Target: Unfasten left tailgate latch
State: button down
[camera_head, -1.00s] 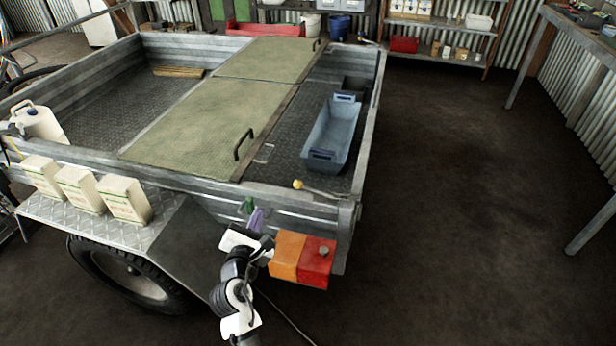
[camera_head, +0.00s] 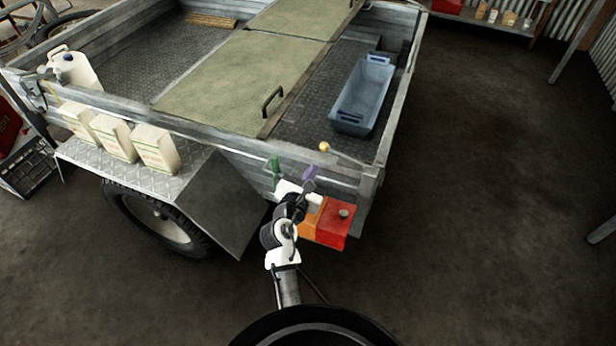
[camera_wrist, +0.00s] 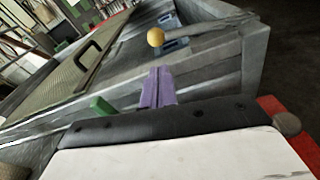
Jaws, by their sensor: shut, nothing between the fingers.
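The latch is a lever with a yellow ball knob (camera_head: 324,147), lying along the top of the trailer's side wall near its rear corner. The knob shows in the wrist view (camera_wrist: 155,37), with the pale lever (camera_wrist: 205,32) running right from it to the corner. My gripper (camera_head: 311,170) is outside the side wall, a little below and left of the knob. Its purple fingers (camera_wrist: 158,88) are together and empty, pointing toward the knob with a visible gap. A green piece (camera_wrist: 100,105) sits left of them. The lever's far-end catch is too small to make out.
A red and orange tail light (camera_head: 335,222) sits just below and right of my gripper. A blue-grey tub (camera_head: 362,97) stands inside the trailer bed. The mudguard (camera_head: 205,195) and wheel are to the left. Floor to the right is clear.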

aim_at(318, 161)
jog(key=x, duration=0.5)
jog(key=shift+w, duration=0.15)
jog(key=shift+w, duration=0.1)
jog(key=shift+r, duration=0.15)
